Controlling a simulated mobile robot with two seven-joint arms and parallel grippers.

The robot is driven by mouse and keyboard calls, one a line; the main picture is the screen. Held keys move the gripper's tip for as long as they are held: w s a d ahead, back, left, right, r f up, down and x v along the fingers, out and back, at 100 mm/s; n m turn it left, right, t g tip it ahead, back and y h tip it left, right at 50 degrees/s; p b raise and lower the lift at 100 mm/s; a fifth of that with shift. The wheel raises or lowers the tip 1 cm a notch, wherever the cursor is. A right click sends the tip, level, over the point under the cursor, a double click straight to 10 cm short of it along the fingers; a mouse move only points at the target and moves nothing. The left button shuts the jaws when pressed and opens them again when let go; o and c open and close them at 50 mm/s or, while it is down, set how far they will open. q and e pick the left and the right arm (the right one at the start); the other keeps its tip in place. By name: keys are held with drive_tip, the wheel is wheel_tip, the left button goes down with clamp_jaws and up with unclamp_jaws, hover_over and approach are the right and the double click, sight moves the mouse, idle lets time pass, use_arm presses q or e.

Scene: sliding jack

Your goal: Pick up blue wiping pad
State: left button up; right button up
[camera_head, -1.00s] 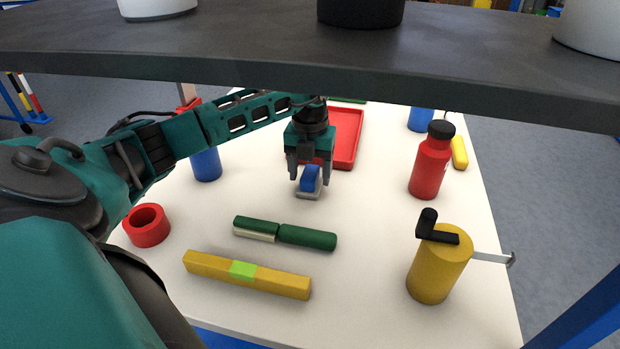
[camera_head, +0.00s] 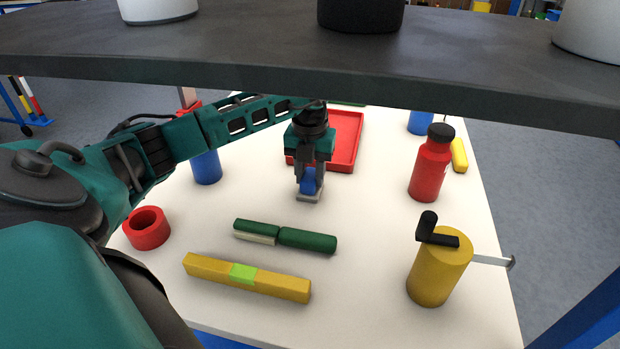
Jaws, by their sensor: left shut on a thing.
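The blue wiping pad (camera_head: 308,183) has a blue upper part and a grey base. It stands on the white table near its middle, in front of the red tray. My left gripper (camera_head: 310,182) comes down over it from above and is shut on the blue part. The fingers cover part of the pad's sides. The grey base appears at table level; I cannot tell whether it touches the table. My right gripper is not in view.
The red tray (camera_head: 347,142) lies just behind. Green rods (camera_head: 307,238) and a yellow bar (camera_head: 210,268) lie in front. A red bottle (camera_head: 430,170) and a yellow cylinder (camera_head: 437,274) stand right. A red ring (camera_head: 147,228) lies left. A dark shelf (camera_head: 200,52) crosses above.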

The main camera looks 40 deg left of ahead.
sight(310, 175)
use_arm(q)
wheel_tip(310, 175, up, 10)
drive_tip(key=p, duration=0.1)
drive_tip(key=o, duration=0.5)
drive_tip(key=c, duration=0.4)
drive_tip(key=shift+f, duration=0.1)
